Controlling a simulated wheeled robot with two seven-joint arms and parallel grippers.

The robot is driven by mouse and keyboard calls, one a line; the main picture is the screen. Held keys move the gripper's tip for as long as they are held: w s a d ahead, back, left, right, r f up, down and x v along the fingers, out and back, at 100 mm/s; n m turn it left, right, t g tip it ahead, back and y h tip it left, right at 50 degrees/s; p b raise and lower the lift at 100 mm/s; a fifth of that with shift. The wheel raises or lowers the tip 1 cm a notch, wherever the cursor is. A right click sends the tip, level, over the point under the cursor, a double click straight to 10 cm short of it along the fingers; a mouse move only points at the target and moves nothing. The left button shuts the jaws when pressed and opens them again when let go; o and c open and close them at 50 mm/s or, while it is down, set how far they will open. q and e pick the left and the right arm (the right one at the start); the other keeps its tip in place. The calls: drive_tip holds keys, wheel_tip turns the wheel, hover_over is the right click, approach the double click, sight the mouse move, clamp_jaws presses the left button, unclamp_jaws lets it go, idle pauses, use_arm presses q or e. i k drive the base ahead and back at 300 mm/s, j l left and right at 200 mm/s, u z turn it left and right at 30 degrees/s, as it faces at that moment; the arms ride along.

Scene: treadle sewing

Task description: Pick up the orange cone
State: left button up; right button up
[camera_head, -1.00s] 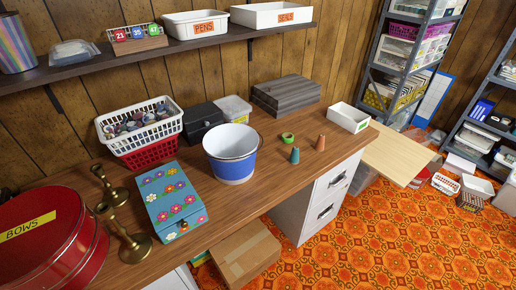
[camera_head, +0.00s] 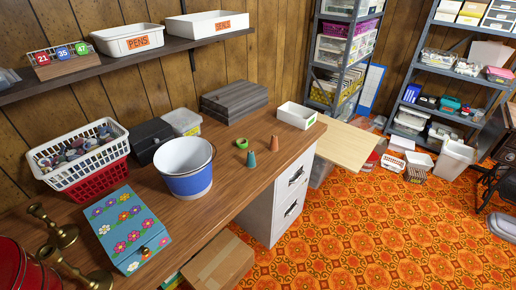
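The small orange cone (camera_head: 275,144) stands upright on the wooden desk (camera_head: 225,178), near its front right edge. A teal cone (camera_head: 250,160) stands just to its left and a little nearer to me. A small green ring-shaped item (camera_head: 241,143) lies behind the teal cone. Neither of my grippers shows in the head view, so I cannot see their state.
A blue and white bucket (camera_head: 187,168) stands left of the cones. A flowered box (camera_head: 127,230), a white basket (camera_head: 78,158) and brass candlesticks (camera_head: 55,228) are further left. A white tray (camera_head: 296,115) and grey stacked boards (camera_head: 234,98) lie behind. Orange patterned floor (camera_head: 370,225) is open at right.

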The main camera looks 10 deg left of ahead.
sight(273, 147)
drive_tip(key=i+l+u, duration=0.1)
drive_tip(key=i+l, duration=0.5)
drive_tip(key=l, duration=0.15)
drive_tip(key=i+l+u, duration=0.15)
drive_tip(key=l, duration=0.25)
drive_tip(key=i+l+u, duration=0.1)
drive_tip(key=i+l, duration=0.25)
drive_tip(key=l, duration=0.05)
